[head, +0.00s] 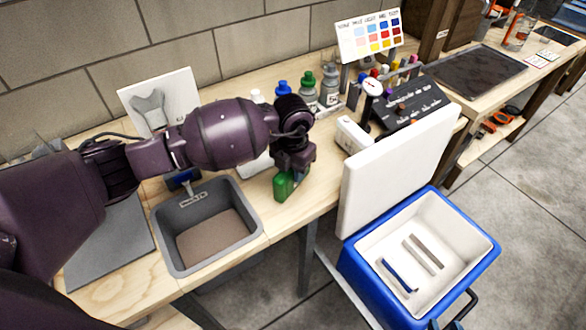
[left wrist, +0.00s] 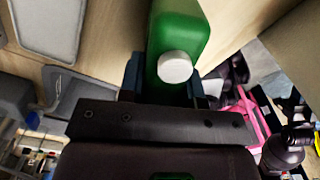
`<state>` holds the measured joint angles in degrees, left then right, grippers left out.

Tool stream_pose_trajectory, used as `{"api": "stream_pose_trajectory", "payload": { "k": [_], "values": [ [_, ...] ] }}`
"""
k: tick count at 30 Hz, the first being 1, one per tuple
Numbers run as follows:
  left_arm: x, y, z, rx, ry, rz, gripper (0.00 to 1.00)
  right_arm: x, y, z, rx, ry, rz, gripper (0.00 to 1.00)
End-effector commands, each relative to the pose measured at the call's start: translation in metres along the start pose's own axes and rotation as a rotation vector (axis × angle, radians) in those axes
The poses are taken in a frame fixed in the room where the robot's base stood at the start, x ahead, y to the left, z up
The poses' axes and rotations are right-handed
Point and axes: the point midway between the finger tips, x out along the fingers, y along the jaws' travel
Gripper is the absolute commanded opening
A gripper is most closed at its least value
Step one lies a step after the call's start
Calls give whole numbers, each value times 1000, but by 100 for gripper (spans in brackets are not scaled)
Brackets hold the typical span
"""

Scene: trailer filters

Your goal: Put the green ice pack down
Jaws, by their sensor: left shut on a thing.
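The green ice pack (head: 285,186) is at the end of my left arm in the head view, over or on the wooden bench just right of the sink. In the left wrist view the green ice pack (left wrist: 180,30) with its white cap lies between the two fingers of my left gripper (left wrist: 163,88). My left gripper (head: 290,172) is shut on it. I cannot tell whether the pack touches the bench top. My right gripper is not in view.
A grey sink (head: 169,247) is set in the bench (head: 317,200). An open blue cooler (head: 375,290) with a white lid (head: 395,170) stands at the right, with a few bars inside. Bottles (head: 308,90) and a black-panelled device (head: 408,108) stand behind.

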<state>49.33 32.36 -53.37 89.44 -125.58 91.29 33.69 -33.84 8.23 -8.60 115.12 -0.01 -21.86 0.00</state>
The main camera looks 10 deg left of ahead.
Motion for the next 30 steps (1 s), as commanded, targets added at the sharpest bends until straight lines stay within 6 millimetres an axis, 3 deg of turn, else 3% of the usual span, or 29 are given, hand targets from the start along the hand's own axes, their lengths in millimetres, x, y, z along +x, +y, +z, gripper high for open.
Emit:
{"api": "stream_pose_trajectory", "payload": {
  "k": [12, 13, 18, 26, 30],
  "values": [
    [3, 0, 1, 0, -2, 0, 0, 0, 0, -2, -1, 4, 0, 38],
    [4, 0, 0, 0, -2, 1, 35, 0, 0, -2, -1, 5, 0, 38],
    [3, 0, 0, -1, -2, 0, 57, 0, 0, -3, -1, 7, 0, 38],
    [2, 0, 0, 0, -2, 0, 57, 0, 0, -4, -1, 9, 0, 38],
    [-8, 0, 1, 0, -4, 0, 57, -1, 0, -7, -1, 12, 0, 38]
  ]
}}
